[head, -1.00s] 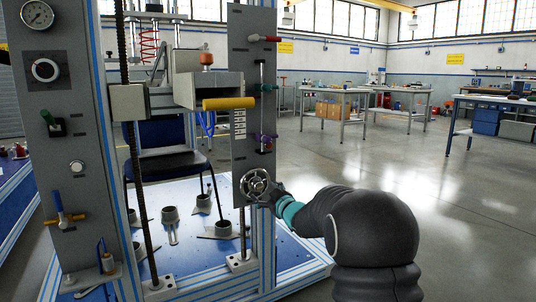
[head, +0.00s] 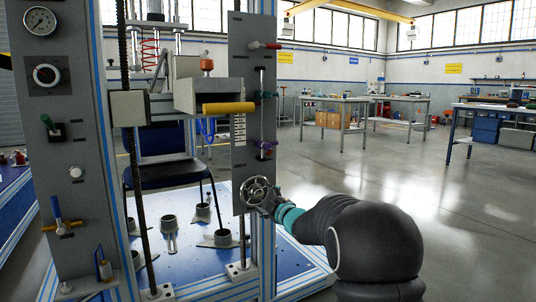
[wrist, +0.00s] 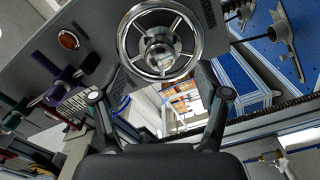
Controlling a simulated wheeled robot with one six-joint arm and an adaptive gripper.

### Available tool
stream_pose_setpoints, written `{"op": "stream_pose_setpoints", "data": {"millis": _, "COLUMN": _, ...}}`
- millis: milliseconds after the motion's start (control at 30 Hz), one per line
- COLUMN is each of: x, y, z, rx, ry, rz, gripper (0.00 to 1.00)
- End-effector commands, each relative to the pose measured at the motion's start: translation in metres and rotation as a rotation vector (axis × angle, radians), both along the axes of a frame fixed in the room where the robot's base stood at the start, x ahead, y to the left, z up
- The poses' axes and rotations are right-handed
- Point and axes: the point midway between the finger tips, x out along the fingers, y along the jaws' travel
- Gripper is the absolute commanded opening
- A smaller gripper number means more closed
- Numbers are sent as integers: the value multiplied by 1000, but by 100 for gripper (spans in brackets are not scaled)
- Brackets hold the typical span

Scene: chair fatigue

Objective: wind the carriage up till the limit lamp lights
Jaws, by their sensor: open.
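The spoked metal handwheel (head: 257,193) is on the lower part of the grey right-hand panel. In the wrist view the handwheel (wrist: 128,36) faces me at top centre. My gripper (wrist: 160,82) is open, its two fingers spread on either side of the wheel's near rim; I cannot tell whether they touch it. In the head view my gripper (head: 272,203) is at the wheel's right side, partly hidden by my wrist. A grey box with a yellow bar (head: 229,108), perhaps the carriage, is high between the posts. A round orange-red disc (wrist: 68,40), perhaps the lamp, shows beside the wheel; I cannot tell whether it is lit.
Red (head: 264,45), green (head: 267,95) and purple (head: 265,147) handles stick out from the right panel above the wheel. A dark chair (head: 165,178) stands inside the frame over a blue base plate (head: 195,250). Open floor (head: 400,180) is to the right.

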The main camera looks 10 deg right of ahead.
Motion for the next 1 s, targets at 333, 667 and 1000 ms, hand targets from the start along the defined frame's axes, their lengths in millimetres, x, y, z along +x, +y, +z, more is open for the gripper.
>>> {"op": "stream_pose_setpoints", "data": {"millis": 333, "x": 0, "y": 0, "z": 0, "rx": -99, "ry": -32, "rz": 0, "gripper": 75}}
{"op": "stream_pose_setpoints", "data": {"millis": 667, "x": 0, "y": 0, "z": 0, "rx": -280, "ry": -91, "rz": 0, "gripper": 75}}
{"op": "stream_pose_setpoints", "data": {"millis": 1000, "x": 0, "y": 0, "z": 1, "rx": -645, "ry": -209, "rz": 0, "gripper": 75}}
